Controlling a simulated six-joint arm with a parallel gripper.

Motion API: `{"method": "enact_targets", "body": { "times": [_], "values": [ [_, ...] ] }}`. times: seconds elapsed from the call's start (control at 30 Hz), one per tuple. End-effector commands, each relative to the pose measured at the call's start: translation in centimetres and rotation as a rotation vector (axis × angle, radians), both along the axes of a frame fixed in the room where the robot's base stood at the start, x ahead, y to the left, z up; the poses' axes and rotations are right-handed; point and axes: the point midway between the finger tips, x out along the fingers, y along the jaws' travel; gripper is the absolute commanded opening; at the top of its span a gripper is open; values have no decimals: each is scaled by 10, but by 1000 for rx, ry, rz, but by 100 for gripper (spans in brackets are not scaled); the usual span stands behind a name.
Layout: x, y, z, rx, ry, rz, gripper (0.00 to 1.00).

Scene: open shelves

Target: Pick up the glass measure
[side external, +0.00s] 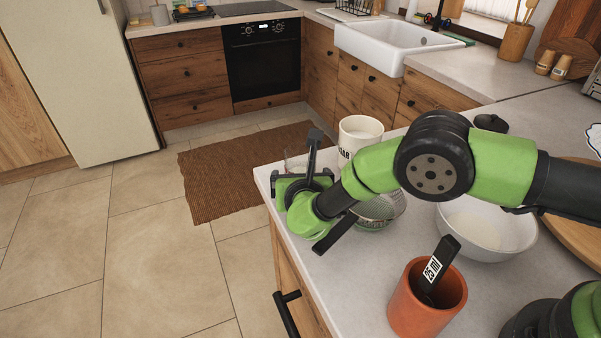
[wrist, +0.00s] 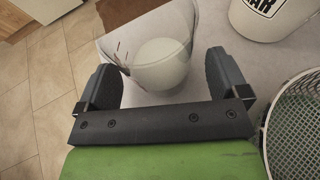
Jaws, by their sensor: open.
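In the side view the glass (side external: 294,160) shows only in part behind my gripper (side external: 316,192), near the counter's corner. Its lower part is hidden there. I cannot tell how far the fingers are from the glass, and no contact is clear.
A white lettered canister (side external: 359,133) stands just right of the glass. A mesh strainer (side external: 383,208) is close to my gripper. A white bowl (side external: 487,228) and a terracotta pot (side external: 412,315) holding a black-handled tool stand nearer. The counter edge drops to the floor at left.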

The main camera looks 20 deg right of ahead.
Motion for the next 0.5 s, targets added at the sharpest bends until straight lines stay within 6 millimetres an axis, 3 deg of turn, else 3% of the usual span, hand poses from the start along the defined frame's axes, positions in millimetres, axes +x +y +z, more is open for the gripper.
{"method": "enact_targets", "body": {
  "times": [0.27, 0.5],
  "values": [
    [2, -1, -1, 1, 0, 0, 90],
    [2, -1, 0, 1, 0, 0, 35]
  ]
}}
